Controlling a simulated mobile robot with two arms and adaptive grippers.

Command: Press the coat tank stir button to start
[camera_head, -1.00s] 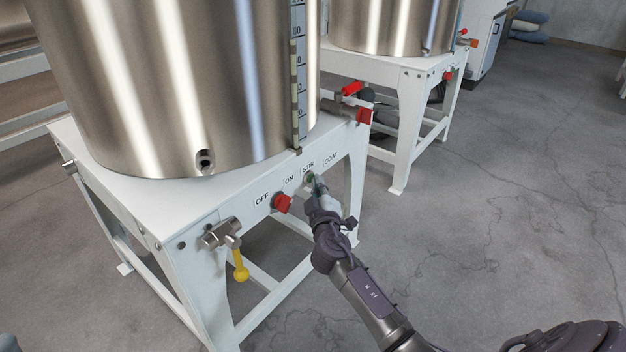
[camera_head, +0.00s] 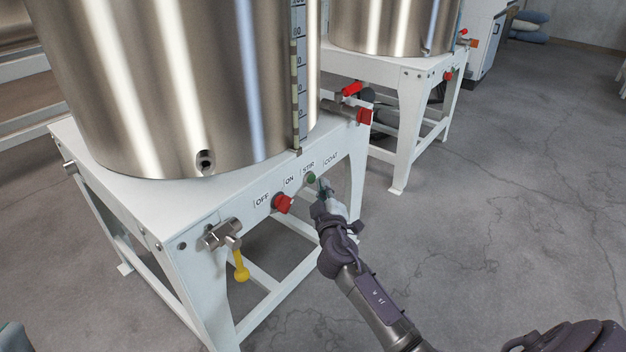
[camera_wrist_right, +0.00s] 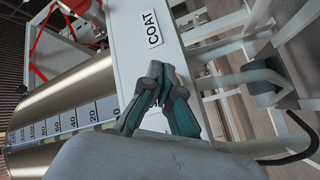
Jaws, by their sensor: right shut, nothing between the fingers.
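The coat tank (camera_head: 180,80) is a large steel cylinder on a white stand (camera_head: 130,190). The green stir button (camera_head: 311,177) sits on the stand's front rail below the STIR label (camera_head: 308,168). My right gripper (camera_head: 323,187) is shut and empty, just right of and slightly below the button in the head view. A gap to the button seems to show, but its depth is unclear. In the right wrist view the fingers (camera_wrist_right: 164,80) are shut in front of the rail near the COAT label (camera_wrist_right: 151,29); the button is hidden there. My left gripper is not in view.
A red knob (camera_head: 283,203) is left of the button, between the OFF and ON labels. A valve with a yellow handle (camera_head: 241,266) juts out at the front corner. A red-handled valve (camera_head: 352,90) is at the right. Open floor (camera_head: 500,220) lies right.

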